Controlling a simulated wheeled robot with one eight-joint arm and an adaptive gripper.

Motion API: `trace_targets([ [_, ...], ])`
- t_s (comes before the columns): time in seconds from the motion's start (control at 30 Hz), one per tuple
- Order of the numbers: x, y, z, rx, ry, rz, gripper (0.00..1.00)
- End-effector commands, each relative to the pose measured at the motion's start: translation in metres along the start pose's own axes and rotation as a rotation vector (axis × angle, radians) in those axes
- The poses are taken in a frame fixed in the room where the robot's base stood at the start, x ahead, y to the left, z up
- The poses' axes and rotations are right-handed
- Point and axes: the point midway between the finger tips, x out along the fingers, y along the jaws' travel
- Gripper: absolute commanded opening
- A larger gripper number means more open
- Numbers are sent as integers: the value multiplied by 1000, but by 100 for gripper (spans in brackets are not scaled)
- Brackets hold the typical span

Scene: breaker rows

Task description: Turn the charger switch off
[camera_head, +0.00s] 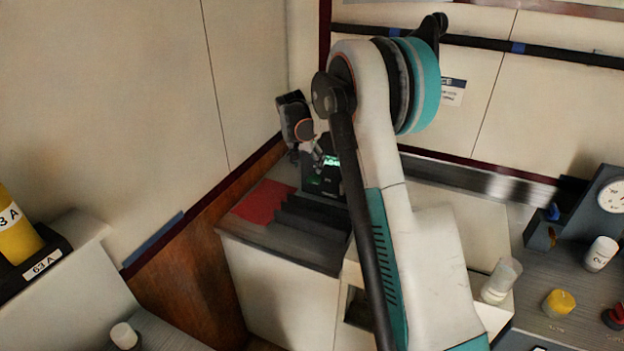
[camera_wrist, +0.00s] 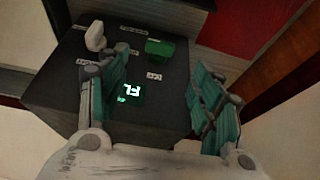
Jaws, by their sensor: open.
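A dark box (camera_wrist: 60,100) fills much of the wrist view. It carries a white switch or knob (camera_wrist: 95,37), a green switch or knob (camera_wrist: 160,48) and a lit green display (camera_wrist: 131,91). The small labels beside them are too blurred to read, so I cannot tell which control is the charger switch. My gripper (camera_wrist: 160,60) is open, its teal fingers spread on either side of the display, with nothing between them that I can see held. In the head view my gripper (camera_head: 317,152) is beside the box's lit display (camera_head: 331,161); my arm hides part of the box.
A red panel (camera_head: 264,202) and dark stepped blocks (camera_head: 308,220) lie on the counter near the box. A wall closes in on the left. At right are a translucent cylinder (camera_head: 501,280), a yellow knob (camera_head: 558,302) and a gauge (camera_head: 612,195).

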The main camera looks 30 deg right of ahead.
Motion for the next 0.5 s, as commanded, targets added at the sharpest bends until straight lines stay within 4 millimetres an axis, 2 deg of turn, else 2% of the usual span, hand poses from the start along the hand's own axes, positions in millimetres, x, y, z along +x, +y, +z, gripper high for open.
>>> trace_targets([
  [0.03, 14, 0, 1, 1, 0, 0, 60],
  [0.2, 47, 0, 1, -1, 0, 0, 60],
  [0.5, 88, 0, 0, -1, 0, 0, 60],
])
